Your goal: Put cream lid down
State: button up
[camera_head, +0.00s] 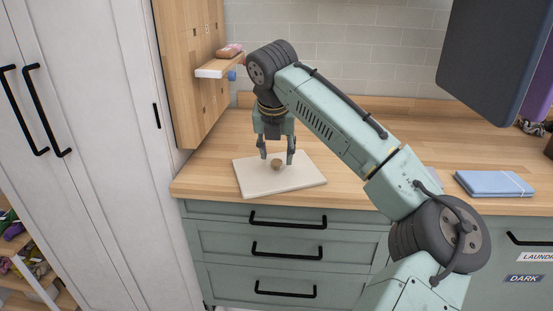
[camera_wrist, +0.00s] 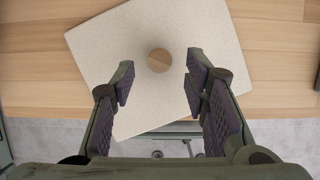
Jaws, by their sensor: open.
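The cream lid (camera_head: 299,181) is a flat, pale speckled square with a round wooden knob (camera_head: 277,164) in its middle. It lies on the wooden counter at the front left, turned at an angle. In the wrist view the lid (camera_wrist: 205,35) fills the upper middle and its knob (camera_wrist: 159,60) shows from above. My gripper (camera_head: 277,157) is open and points down over the lid. Its fingers stand on either side of the knob in the head view, apart from it. In the wrist view the fingertips (camera_wrist: 159,80) are spread and nothing is between the pads.
The wooden counter (camera_head: 220,140) is clear around the lid. A folded blue towel (camera_head: 494,184) lies at the right. A wooden panel with a small shelf (camera_head: 217,70) stands at the left. Drawers (camera_head: 290,245) are below the counter front. A dark panel (camera_head: 495,55) hangs at upper right.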

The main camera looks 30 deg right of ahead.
jog(key=v, duration=0.9)
jog(key=shift+b, duration=0.35)
